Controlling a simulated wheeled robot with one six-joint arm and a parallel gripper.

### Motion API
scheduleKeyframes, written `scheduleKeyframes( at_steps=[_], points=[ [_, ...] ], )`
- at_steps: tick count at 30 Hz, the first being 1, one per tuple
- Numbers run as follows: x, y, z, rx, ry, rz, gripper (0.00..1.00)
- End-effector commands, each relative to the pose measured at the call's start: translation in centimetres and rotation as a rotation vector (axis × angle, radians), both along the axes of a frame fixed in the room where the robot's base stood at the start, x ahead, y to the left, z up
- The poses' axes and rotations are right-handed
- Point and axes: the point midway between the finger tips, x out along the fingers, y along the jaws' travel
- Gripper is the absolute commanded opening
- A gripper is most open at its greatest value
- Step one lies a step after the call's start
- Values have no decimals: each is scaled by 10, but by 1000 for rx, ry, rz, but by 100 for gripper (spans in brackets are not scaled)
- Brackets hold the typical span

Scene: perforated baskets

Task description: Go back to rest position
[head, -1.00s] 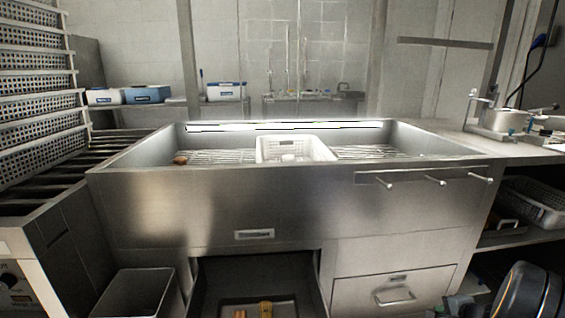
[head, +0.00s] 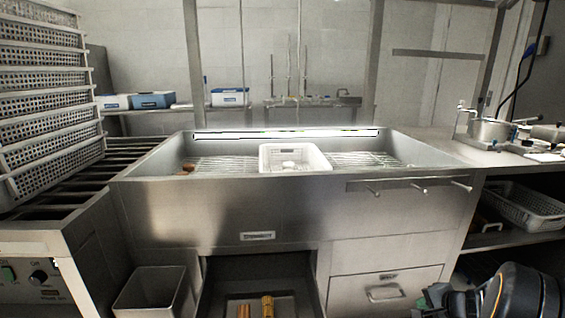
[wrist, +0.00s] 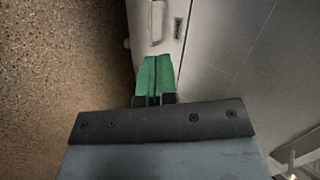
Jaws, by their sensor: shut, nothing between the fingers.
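My gripper shows in the wrist view (wrist: 154,72) with its two green fingers pressed together and nothing between them. It points toward a cabinet drawer front with a bar handle (wrist: 157,24), apart from it as far as I can tell. In the head view a green fingertip (head: 437,292) shows at the lower right, in front of the closed drawer (head: 385,289), partly cut off by my dark arm.
A steel sink counter (head: 290,215) holds a white perforated basket (head: 295,158) and a small brown item (head: 188,168). Below, an open drawer (head: 225,283) holds yellow-brown items. A grey bin (head: 150,292) stands left. Perforated baskets are stacked at left (head: 45,90); another basket (head: 525,210) sits on the right shelf.

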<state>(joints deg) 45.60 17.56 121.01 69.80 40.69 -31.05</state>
Motion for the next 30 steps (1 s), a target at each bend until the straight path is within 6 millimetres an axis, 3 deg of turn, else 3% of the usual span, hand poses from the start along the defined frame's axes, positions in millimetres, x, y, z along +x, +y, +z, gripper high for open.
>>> scheduleKeyframes(
  at_steps=[1,5,8,12,18,24,30],
  points=[
    [1,13,27,-14,5,42,0],
    [-1,50,77,-56,29,171,0],
    [-7,88,130,-110,57,304,0],
    [-29,146,210,-219,110,522,0],
    [-74,202,307,-413,180,781,0],
    [-113,226,377,-609,222,947,0],
    [-134,232,415,-744,238,1021,0]
  ],
)
